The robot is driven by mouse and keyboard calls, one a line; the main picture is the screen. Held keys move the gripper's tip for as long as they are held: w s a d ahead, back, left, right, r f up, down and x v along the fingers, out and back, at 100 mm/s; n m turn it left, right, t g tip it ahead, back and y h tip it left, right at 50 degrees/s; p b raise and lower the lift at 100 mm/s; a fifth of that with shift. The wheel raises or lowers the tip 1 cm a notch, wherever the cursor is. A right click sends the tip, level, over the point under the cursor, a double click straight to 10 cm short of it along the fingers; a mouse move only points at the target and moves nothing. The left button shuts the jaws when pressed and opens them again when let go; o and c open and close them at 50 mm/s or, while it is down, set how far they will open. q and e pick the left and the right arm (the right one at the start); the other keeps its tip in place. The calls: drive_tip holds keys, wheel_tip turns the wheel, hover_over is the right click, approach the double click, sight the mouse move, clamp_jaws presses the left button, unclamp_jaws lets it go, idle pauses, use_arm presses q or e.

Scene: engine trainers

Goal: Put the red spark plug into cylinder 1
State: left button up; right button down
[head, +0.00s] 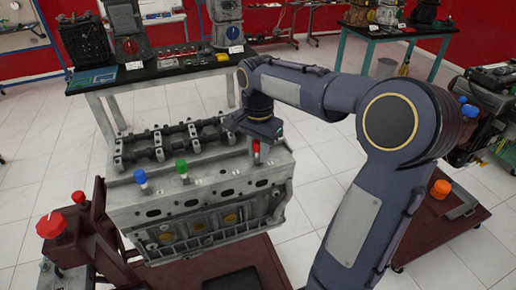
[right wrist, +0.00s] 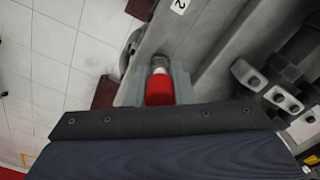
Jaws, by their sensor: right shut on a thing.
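The red spark plug (head: 257,147) is upright under my right gripper (head: 257,138), at the right end of the grey engine block (head: 130,213). The right wrist view shows the red plug (right wrist: 159,90) with a pale metal end, between the grey fingers of my right gripper (right wrist: 160,86), which is shut on it. I cannot tell whether its lower end is in a hole. A blue plug (head: 140,177) and a green plug (head: 182,167) stand along the block's front edge, left of the red one. My left gripper is out of view.
Camshafts (head: 165,145) lie along the top of the block. A red stand (head: 90,245) with red knobs is at the left. A bench (head: 150,73) with tools stands behind. A red cart (head: 445,225) at the right carries an orange part (head: 440,189). A label "2" shows in the wrist view.

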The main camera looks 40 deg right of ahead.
drive_tip(key=shift+f, duration=0.3)
idle(0.5)
drive_tip(key=c, duration=1.2)
unclamp_jaws()
drive_tip(key=shift+o, duration=0.2)
drive_tip(key=shift+r, duration=0.1)
wheel_tip(320, 180, up, 8)
drive_tip(key=shift+f+b, duration=0.15)
drive_tip(key=shift+b, duration=0.15)
drive_tip(key=s+a+f+n+t+y, duration=0.2)
drive_tip(key=s+a+f+n, duration=0.3)
drive_tip(key=s, duration=0.4)
drive_tip(key=s+a+f+n+t+y, duration=0.1)
drive_tip(key=s+a+f+n+t, duration=0.2)
drive_tip(key=s+a+f+n, duration=0.3)
drive_tip(key=s+a+n, duration=0.2)
drive_tip(key=s+a, duration=0.1)
drive_tip(key=shift+a+t+y, duration=0.15)
drive_tip(key=shift+t+y, duration=0.15)
drive_tip(key=shift+y, duration=0.1)
drive_tip(key=shift+f, duration=0.1)
